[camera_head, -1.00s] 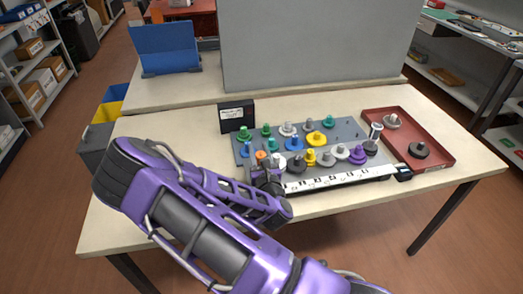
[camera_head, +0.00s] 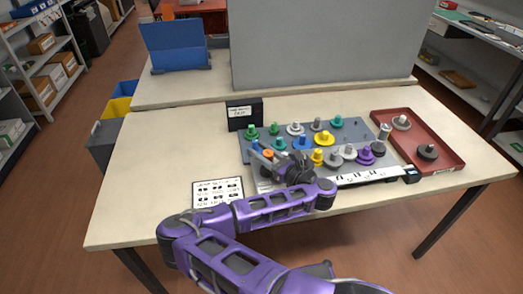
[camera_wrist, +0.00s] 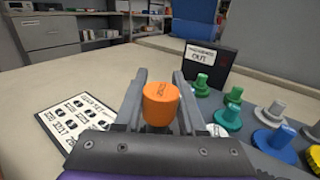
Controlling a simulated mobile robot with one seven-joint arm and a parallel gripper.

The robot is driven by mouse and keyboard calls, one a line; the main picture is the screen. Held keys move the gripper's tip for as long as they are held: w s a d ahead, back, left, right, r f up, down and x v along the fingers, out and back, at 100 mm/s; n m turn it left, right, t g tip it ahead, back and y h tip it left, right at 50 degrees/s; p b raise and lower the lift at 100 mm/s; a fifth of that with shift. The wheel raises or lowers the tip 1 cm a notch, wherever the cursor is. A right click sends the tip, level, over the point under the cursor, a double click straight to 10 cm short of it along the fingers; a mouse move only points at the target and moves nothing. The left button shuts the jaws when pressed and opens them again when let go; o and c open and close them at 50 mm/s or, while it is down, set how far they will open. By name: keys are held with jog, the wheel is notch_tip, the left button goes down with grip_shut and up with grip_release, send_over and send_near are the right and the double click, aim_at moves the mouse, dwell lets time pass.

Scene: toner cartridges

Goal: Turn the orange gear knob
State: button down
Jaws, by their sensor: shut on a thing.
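The orange gear knob (camera_wrist: 160,103) stands between the two fingers of my gripper (camera_wrist: 158,100) in the wrist view, with its top facing the camera and lettering on it. My gripper is shut on the knob. In the head view the orange knob (camera_head: 268,154) shows as a small patch at the left front of the grey gear board (camera_head: 352,128), beside my gripper (camera_head: 262,158). The knob's lower part and its gear are mostly hidden by my gripper.
Several green, blue, yellow, grey and purple gear knobs stand close by on the board. A black box (camera_head: 244,114) stands behind, a printed card (camera_head: 217,192) lies left, and a red tray (camera_head: 455,158) is at the right. A white strip (camera_head: 360,177) runs along the board's front.

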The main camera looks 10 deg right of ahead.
jog(key=shift+a+r+y, duration=0.1)
jog(key=shift+r+y, duration=0.05)
jog(key=shift+y, duration=0.15)
jog(key=c, duration=0.5)
grip_release()
jog(key=shift+s, duration=0.15)
